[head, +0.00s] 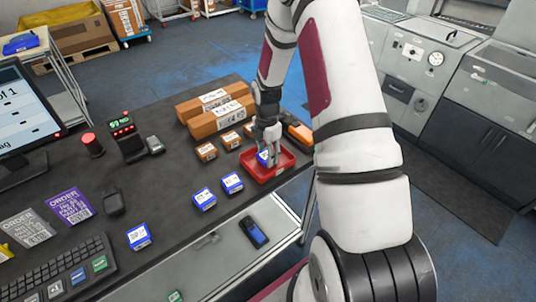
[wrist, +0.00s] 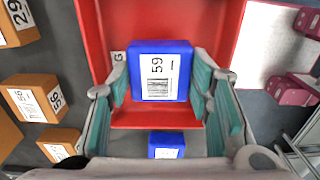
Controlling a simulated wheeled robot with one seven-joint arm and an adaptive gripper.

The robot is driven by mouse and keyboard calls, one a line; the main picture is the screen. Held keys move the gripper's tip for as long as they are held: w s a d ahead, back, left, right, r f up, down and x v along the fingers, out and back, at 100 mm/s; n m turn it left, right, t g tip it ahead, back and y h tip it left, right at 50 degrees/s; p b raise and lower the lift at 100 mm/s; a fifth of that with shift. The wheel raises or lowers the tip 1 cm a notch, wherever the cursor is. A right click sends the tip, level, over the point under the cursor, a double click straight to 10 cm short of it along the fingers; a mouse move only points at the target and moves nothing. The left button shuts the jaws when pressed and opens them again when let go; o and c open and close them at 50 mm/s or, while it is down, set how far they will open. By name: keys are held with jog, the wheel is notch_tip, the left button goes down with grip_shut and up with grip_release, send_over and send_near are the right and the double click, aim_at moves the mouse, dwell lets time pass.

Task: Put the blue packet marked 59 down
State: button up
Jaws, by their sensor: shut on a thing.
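The blue packet marked 59 (wrist: 160,72) has a white barcode label and sits between the fingers of my gripper (wrist: 166,88) in the wrist view. My gripper is shut on it from both sides. In the head view my gripper (head: 268,150) reaches down over the red tray (head: 284,167), and the blue packet (head: 263,157) shows at its fingertips. The red tray (wrist: 106,40) fills the area behind the packet in the wrist view. I cannot tell whether the packet touches the tray's floor.
Blue packets (head: 204,199) lie left of the tray, and another blue packet (wrist: 166,145) lies below it in the wrist view. Orange boxes (head: 206,152) and long cartons (head: 220,116) stand beside it.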

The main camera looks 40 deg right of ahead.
jog(key=shift+f, duration=0.4)
jog(key=o, duration=1.3)
jog(key=shift+f, duration=0.15)
jog(key=shift+c, duration=0.2)
